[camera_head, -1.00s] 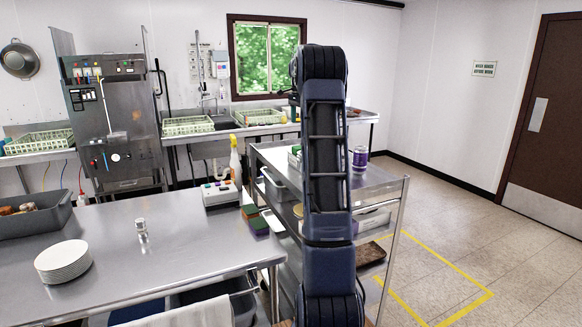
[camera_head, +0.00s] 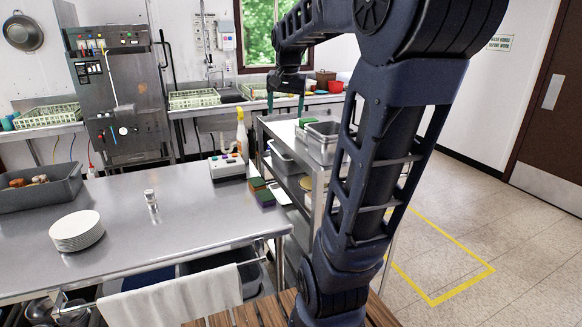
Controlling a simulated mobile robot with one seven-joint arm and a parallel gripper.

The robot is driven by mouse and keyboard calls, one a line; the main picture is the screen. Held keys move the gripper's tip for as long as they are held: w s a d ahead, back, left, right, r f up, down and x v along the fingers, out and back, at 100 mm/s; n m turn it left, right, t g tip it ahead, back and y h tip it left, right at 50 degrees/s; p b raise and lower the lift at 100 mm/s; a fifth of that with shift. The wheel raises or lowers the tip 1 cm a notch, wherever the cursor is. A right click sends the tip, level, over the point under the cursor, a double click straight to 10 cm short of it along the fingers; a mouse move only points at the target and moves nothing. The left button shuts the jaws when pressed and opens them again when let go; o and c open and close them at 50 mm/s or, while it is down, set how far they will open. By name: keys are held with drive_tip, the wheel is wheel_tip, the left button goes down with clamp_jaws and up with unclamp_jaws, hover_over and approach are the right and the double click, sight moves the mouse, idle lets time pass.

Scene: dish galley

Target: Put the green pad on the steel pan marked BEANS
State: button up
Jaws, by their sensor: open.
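Steel pans (camera_head: 323,136) stand on the cart's top, partly behind my arm. I cannot read BEANS on any of them. A green item (camera_head: 307,121) shows beside these pans, too small to identify. My gripper (camera_head: 286,104) is open, pointing down, and appears over the far end of the cart, apart from the pads. I see nothing held in it.
The steel table (camera_head: 150,235) holds plates (camera_head: 76,231), a shaker (camera_head: 151,200), a grey bin (camera_head: 38,188) and a button box (camera_head: 227,167). A spray bottle (camera_head: 242,135) stands behind. The cart (camera_head: 290,196) is partly hidden by my arm. Floor at right is clear.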

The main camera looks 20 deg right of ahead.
drive_tip(key=s+a+f+n, duration=0.2)
drive_tip(key=s+f, duration=0.3)
drive_tip(key=s, duration=0.4)
drive_tip(key=s+a+f+n+t, duration=0.1)
drive_tip(key=s+a+f+n, duration=0.2)
drive_tip(key=s+f, duration=0.3)
drive_tip(key=s+n, duration=0.1)
drive_tip(key=s, duration=0.1)
drive_tip(key=shift+s+a+f+t, duration=0.2)
drive_tip(key=shift+s+a+t, duration=0.1)
drive_tip(key=shift+s+a, duration=0.1)
